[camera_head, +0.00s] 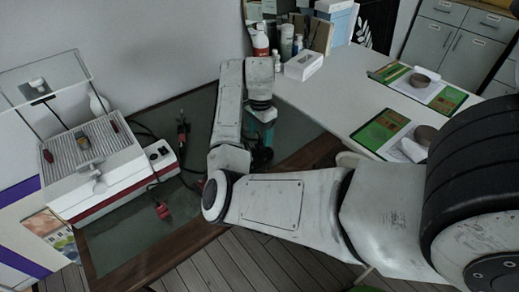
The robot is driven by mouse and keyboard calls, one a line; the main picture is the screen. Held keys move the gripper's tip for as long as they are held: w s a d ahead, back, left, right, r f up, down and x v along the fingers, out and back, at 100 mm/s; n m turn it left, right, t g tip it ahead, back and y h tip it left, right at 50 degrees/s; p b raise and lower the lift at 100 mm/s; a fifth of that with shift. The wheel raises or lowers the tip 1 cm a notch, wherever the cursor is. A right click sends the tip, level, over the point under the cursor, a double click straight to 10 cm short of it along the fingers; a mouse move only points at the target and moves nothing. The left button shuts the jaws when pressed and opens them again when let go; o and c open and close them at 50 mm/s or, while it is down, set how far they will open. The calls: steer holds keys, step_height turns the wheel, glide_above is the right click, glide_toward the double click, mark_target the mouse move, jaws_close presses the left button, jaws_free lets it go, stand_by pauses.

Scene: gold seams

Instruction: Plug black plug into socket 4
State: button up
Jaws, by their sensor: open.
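A red plug (162,210) lies at the end of a cable below the strip. My gripper (262,157) is open, low over the table to the right of these, apart from them and partly hidden by my arm.
The white machine (92,165) with a red base fills the table's left side. My arm crosses the front. A white table (345,95) at right holds bottles (261,40), a white box (303,65) and green booklets (381,130). Loose dark cables lie around the strip.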

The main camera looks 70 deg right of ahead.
mark_target(260, 143)
steer(key=shift+f, duration=2.6)
steer(key=c, duration=1.2)
steer(key=shift+o, duration=0.2)
steer(key=shift+r, duration=0.15)
